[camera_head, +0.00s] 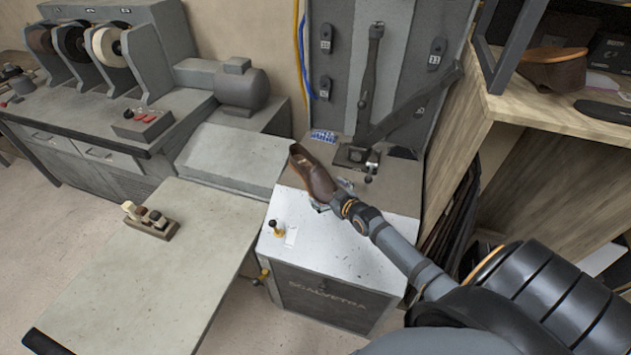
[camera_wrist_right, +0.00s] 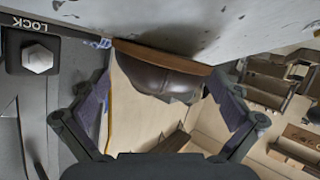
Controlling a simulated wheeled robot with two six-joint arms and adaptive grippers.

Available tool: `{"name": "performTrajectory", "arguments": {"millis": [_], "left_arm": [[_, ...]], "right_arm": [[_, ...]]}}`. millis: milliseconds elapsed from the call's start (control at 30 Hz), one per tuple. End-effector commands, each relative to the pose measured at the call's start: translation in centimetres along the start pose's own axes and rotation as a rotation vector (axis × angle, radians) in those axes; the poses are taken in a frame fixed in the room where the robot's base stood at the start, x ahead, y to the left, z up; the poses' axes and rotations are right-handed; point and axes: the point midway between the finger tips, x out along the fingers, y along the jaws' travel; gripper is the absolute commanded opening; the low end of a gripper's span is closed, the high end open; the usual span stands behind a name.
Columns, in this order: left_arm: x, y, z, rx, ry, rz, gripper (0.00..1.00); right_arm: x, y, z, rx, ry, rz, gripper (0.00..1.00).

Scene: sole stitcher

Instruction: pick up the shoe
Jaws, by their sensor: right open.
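The brown leather shoe (camera_head: 313,179) is on the light top of the stitcher machine in the head view, with its opening facing up. In the right wrist view the dark brown shoe (camera_wrist_right: 165,77) with its tan sole edge shows against the pale machine surface. My right gripper (camera_head: 328,196) is right beside the shoe in the head view, partly hidden behind it. In the wrist view the fingers of my right gripper (camera_wrist_right: 160,92) are spread on either side of the shoe, and I cannot tell whether they touch it. My left gripper is not in view.
The stitcher's metal post and arm (camera_head: 370,90) stand behind the shoe. A small knob (camera_head: 273,225) sits on the machine's front left. A wooden shelf (camera_head: 550,110) with other shoes is at the right. A mostly clear table (camera_head: 150,270) is at the left.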

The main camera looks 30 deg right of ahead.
Motion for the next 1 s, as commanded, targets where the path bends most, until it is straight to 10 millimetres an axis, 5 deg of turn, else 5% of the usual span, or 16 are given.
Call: {"name": "performTrajectory", "arguments": {"millis": [167,400,733,1000], "left_arm": [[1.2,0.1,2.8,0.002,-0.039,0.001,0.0],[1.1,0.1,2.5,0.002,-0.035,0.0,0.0],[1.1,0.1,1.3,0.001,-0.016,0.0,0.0],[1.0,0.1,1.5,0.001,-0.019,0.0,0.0]], "right_arm": [[2.2,-0.1,0.2,0.002,0.0,0.0,1.0],[2.3,0.0,0.0,0.0,0.0,0.0,0.99],[2.3,0.0,0.0,0.0,-0.001,0.0,0.54],[2.2,0.0,-0.2,-0.001,0.001,0.0,0.52]]}}
